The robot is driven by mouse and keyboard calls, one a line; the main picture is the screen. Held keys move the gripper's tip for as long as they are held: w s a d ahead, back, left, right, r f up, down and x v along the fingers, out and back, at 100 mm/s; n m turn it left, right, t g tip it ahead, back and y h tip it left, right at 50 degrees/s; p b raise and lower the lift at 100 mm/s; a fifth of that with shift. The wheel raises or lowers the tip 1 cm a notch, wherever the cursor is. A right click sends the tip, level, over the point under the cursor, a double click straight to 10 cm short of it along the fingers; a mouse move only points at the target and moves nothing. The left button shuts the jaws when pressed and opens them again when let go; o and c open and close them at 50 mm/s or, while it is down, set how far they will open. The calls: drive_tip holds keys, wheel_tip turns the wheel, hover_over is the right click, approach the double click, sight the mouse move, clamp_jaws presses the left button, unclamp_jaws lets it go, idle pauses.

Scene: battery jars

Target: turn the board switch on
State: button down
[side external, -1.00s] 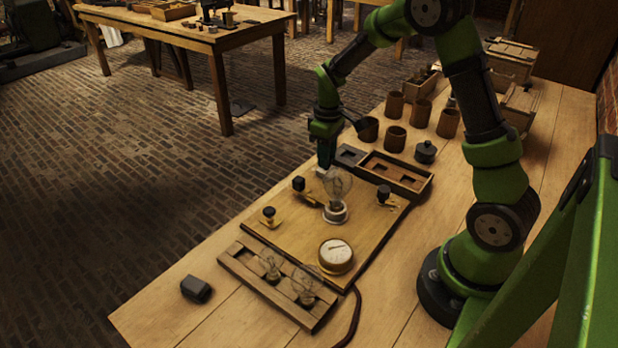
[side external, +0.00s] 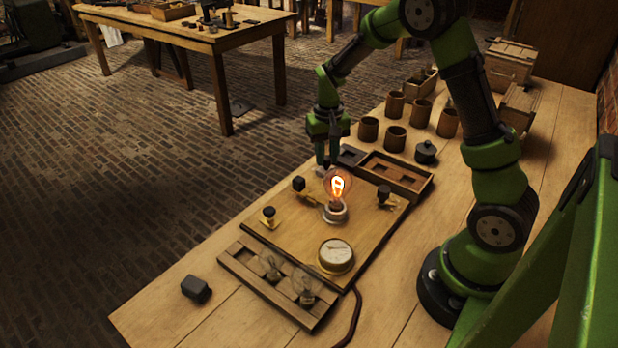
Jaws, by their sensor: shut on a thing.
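The wooden board (side external: 290,238) lies on the bench. A clear bulb (side external: 337,186) stands upright in a white socket in its middle, and its filament glows orange. My gripper (side external: 325,168) points down at the board's back edge, just behind the bulb. Its two fingers show side by side and are shut on a small part there, which I take to be the board switch; its handle is mostly hidden by the fingertips and bulb. A round white-faced meter (side external: 336,255) sits at the board's front right corner.
Black-topped brass fittings stand on the board at left (side external: 268,216) and right (side external: 384,195). A wooden rack (side external: 236,264) with spare bulbs lies in front. Several brown jars (side external: 396,138), a lidded dark pot (side external: 426,152) and a compartment tray (side external: 415,195) stand behind. A dark block (side external: 196,288) lies front left.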

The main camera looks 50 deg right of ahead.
sight(327, 157)
drive_tip(key=shift+r+m, duration=0.1)
drive_tip(key=shift+m, duration=1.2)
drive_tip(key=c, duration=0.9)
unclamp_jaws()
wheel_tip(327, 157, up, 17)
drive_tip(key=shift+f, duration=0.1)
